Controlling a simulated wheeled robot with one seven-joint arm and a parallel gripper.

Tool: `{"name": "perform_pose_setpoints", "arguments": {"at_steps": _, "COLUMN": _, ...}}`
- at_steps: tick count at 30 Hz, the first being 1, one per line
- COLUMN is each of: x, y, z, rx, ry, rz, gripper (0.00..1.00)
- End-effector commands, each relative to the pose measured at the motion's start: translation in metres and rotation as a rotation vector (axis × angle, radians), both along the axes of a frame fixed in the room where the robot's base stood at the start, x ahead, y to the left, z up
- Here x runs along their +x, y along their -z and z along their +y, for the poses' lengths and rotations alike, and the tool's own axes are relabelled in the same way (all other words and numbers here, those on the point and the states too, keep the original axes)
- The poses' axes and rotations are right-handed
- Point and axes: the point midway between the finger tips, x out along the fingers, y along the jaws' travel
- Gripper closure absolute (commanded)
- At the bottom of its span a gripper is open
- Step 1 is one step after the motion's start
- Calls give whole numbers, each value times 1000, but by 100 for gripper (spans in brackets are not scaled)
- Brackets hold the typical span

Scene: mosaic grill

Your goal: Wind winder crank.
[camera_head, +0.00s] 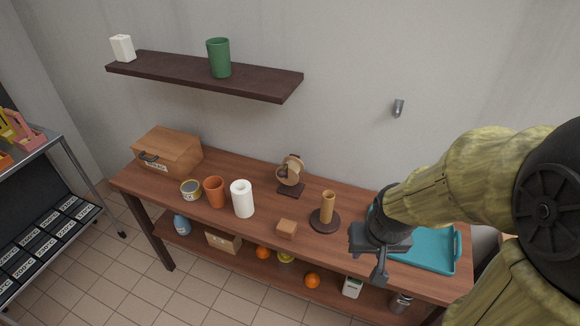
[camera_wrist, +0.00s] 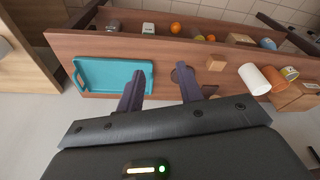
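The winder (camera_head: 291,173) stands at the back middle of the table in the head view. It has a round tan wheel on a dark upright and a dark square base; its crank is too small to make out clearly. My gripper (camera_head: 366,257) is above the table's right part, to the right of the winder and well apart from it. In the wrist view my gripper (camera_wrist: 160,92) has its two dark fingers spread apart with nothing held between them. The winder is mostly hidden behind my gripper in the wrist view.
A wooden post on a dark round base (camera_head: 327,210) stands between winder and gripper. A small brown block (camera_head: 287,228), white roll (camera_head: 242,199), orange cup (camera_head: 214,191), tin (camera_head: 191,189) and wooden box (camera_head: 168,152) stand leftward. A teal tray (camera_head: 457,248) lies right. A shelf (camera_head: 200,75) hangs above.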

Motion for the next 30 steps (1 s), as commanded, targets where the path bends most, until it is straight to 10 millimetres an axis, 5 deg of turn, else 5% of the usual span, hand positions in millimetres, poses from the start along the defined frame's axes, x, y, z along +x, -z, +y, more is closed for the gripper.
{"name": "perform_pose_setpoints", "arguments": {"at_steps": 6, "x": 0, "y": 0, "z": 0, "rx": 0, "ry": 0, "rz": 0, "gripper": 64}}
{"name": "perform_pose_setpoints", "arguments": {"at_steps": 9, "x": 1, "y": 1, "z": 0, "rx": 0, "ry": -1, "rz": -2, "gripper": 54}}
{"name": "perform_pose_setpoints", "arguments": {"at_steps": 14, "x": 17, "y": 13, "z": 4, "rx": 3, "ry": -9, "rz": -52, "gripper": 54}}
{"name": "perform_pose_setpoints", "arguments": {"at_steps": 30, "x": 158, "y": 96, "z": 90, "rx": 115, "ry": -122, "rz": -638, "gripper": 54}}
